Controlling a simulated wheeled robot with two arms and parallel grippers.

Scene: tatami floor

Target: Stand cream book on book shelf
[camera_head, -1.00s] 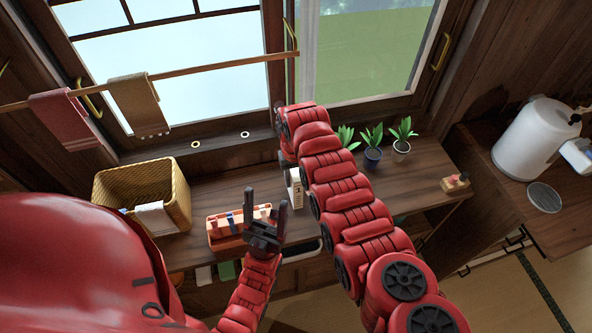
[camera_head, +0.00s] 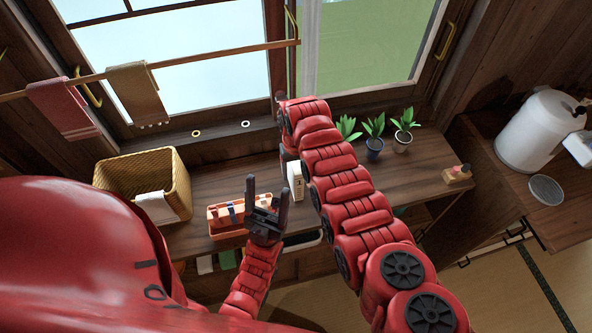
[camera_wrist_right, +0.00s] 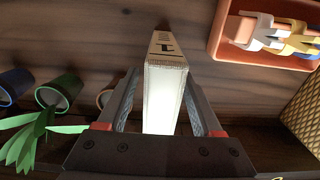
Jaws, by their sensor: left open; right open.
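The cream book (camera_head: 295,180) stands upright on the wooden counter, partly hidden by my right arm in the head view. In the right wrist view the cream book (camera_wrist_right: 165,88) lies between the two fingers of my right gripper (camera_wrist_right: 160,85), which is open around it. I cannot tell whether the fingers touch it. My left gripper (camera_head: 267,196) is open and empty, raised in front of the orange tray, left of the book. I cannot clearly make out the book shelf; items such as a green one (camera_head: 228,259) show under the counter's front edge.
A wicker basket (camera_head: 178,180) stands left on the counter. An orange tray (camera_head: 222,233) with small items is beside the book. Potted plants (camera_head: 374,142) stand behind my right arm, and a small wooden block (camera_head: 457,175) is at the right. Towels hang from a rail above.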

